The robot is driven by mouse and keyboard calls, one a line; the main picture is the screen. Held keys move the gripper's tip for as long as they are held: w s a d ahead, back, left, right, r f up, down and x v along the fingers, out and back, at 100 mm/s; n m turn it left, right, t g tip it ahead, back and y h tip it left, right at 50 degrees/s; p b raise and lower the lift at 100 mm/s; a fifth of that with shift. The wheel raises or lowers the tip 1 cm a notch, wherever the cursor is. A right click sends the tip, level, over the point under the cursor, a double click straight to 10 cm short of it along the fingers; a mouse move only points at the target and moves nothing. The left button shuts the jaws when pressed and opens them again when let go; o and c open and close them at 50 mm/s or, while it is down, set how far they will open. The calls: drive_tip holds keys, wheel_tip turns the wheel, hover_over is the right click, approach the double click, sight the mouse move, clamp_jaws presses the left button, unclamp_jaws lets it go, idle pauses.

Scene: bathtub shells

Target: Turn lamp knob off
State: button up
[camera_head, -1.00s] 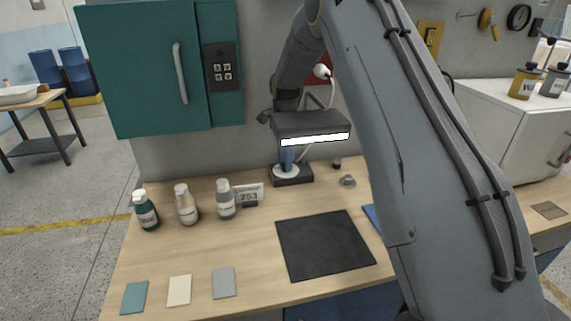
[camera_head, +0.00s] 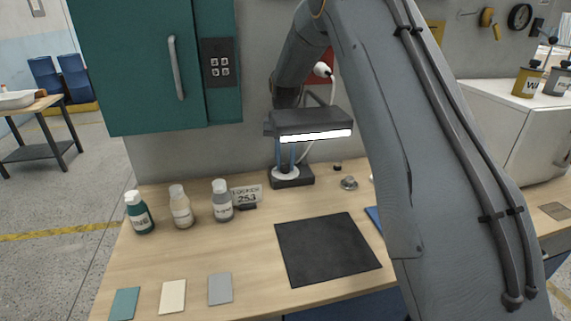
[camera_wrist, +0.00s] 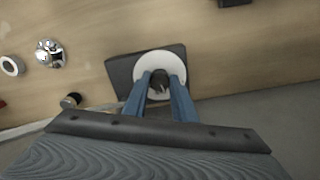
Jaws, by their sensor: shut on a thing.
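The lamp knob (camera_wrist: 158,82) is a small dark piece in the middle of a white disc (camera_wrist: 160,65) on a dark, square base (camera_wrist: 121,73). The base also stands at the back of the wooden table in the head view (camera_head: 300,178). My gripper (camera_wrist: 158,88) points down at the disc, its two blue fingers on either side of the knob and shut on it. The fingers also show in the head view (camera_head: 287,157). A dark box with a bright white strip (camera_head: 315,136) is just above them. The fingers partly hide the knob.
Bottles (camera_head: 181,207), a number sign (camera_head: 246,194) and a small metal knob (camera_head: 349,183) are beside the base. A black mat (camera_head: 326,248) lies in front. A green cabinet (camera_head: 140,70) hangs at left.

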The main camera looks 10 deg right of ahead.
drive_tip(key=n, duration=0.4)
drive_tip(key=shift+b, duration=0.4)
drive_tip(key=shift+d+n, duration=0.1)
drive_tip(key=shift+n, duration=1.8)
drive_tip(key=o, duration=1)
drive_tip(key=shift+o, duration=0.2)
